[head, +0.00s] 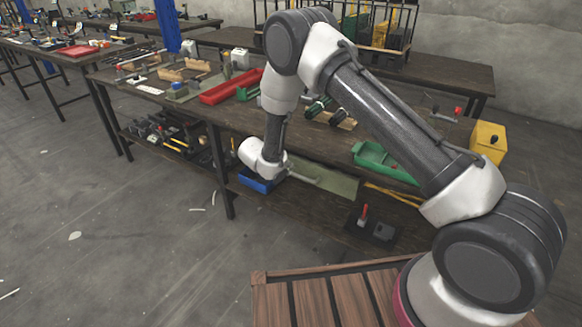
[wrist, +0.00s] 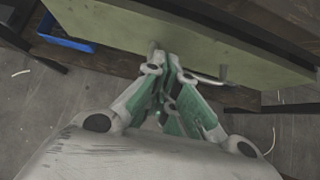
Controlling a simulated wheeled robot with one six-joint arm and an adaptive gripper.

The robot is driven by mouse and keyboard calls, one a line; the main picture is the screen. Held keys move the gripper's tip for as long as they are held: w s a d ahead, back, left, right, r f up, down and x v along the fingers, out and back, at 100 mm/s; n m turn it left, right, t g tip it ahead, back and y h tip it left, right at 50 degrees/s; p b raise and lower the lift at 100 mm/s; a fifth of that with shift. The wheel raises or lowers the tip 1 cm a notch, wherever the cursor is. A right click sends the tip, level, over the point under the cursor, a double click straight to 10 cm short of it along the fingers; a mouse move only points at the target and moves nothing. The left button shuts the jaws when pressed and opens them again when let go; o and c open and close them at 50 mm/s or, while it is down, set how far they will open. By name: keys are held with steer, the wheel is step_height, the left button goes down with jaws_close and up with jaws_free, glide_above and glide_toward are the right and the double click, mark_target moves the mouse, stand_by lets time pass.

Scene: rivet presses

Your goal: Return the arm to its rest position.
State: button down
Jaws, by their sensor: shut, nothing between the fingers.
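My arm reaches from the lower right of the head view over the workbench (head: 240,116) and bends down in front of its near edge. My gripper (wrist: 163,65) shows in the wrist view with its green-padded fingers together and nothing between them. Its fingertips appear close to a pale green board (wrist: 110,20); I cannot tell whether they touch it. In the head view my wrist hangs beside the bench's lower shelf, near a blue bin (head: 258,184), and the fingers are hard to make out. The blue bin also shows in the wrist view (wrist: 66,37).
The benchtop holds a red tray (head: 232,87), a green bin (head: 380,162) and a yellow box (head: 488,141). A red-handled tool (head: 363,215) stands on the lower shelf. A slatted wooden surface (head: 330,295) is in front. Open floor (head: 130,240) lies to the left.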

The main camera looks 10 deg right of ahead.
steer(key=v, duration=1)
steer(key=s+d+m+g+h, duration=0.2)
steer(key=s+d+m, duration=0.3)
steer(key=d, duration=0.1)
steer(key=s+d+r+m+g+y, duration=0.1)
steer(key=s+d+r+m+g, duration=0.2)
steer(key=s+d+r+m, duration=0.35)
steer(key=s+d+r+m+g, duration=0.2)
steer(key=s+d+r+m, duration=0.2)
steer(key=d+r, duration=0.4)
steer(key=s+d+r+m+t+y, duration=0.1)
steer(key=s+d+r+m+y, duration=0.1)
steer(key=s+d+r+m, duration=0.2)
steer(key=s+d+r+m+t+y, duration=0.2)
steer(key=s+d+r+m, duration=0.1)
steer(key=s+r, duration=0.6)
steer(key=s+d+r+m+t+y, duration=0.1)
steer(key=s+d+r+m+y, duration=0.1)
steer(key=s+d+r+m, duration=0.2)
steer(key=s+r+m, duration=0.2)
steer(key=s+r, duration=0.1)
steer(key=shift+s+d+r+y, duration=0.2)
steer(key=shift+s+d+y, duration=0.1)
steer(key=shift+s+d, duration=0.1)
